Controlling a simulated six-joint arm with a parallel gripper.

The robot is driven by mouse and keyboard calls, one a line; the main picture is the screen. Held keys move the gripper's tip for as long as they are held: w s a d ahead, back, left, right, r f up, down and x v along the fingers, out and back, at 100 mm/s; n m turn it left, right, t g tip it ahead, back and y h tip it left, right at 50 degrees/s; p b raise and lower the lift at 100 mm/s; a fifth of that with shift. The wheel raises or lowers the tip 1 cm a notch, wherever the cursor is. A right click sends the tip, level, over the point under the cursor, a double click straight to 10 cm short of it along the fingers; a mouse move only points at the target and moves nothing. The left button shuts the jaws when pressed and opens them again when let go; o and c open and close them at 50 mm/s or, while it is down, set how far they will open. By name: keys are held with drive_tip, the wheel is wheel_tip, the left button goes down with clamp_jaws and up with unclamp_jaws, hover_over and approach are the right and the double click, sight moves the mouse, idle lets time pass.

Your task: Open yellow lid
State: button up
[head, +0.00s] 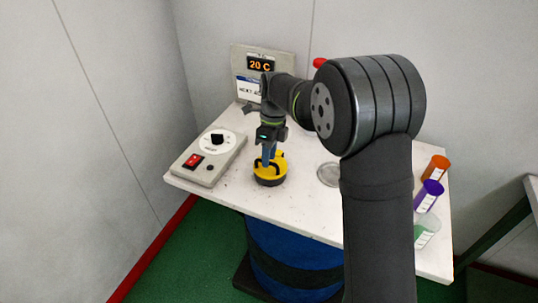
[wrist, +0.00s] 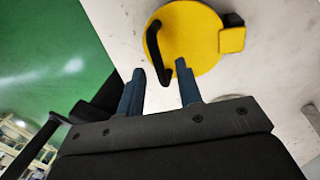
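The yellow lid (head: 264,171) sits closed on a dark round base near the table's front edge. The wrist view shows the lid (wrist: 195,35) as a yellow disc with a tab on the right and a black arched handle (wrist: 155,50). My gripper (head: 268,160) is right over the lid, pointing down. In the wrist view my gripper (wrist: 160,70) has its two blue fingers apart, with the end of the handle between or just beyond their tips. I cannot tell whether the fingers touch the handle.
A control box (head: 209,158) with a dial and red switch stands left of the lid. A display unit (head: 262,75) reading 20 C is behind. A round metal disc (head: 329,174) lies to the right. Orange (head: 435,168), purple (head: 428,195) and green (head: 426,231) containers line the right edge.

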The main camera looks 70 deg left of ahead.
drive_tip(key=shift+f, duration=0.15)
drive_tip(key=shift+c, duration=0.4)
clamp_jaws()
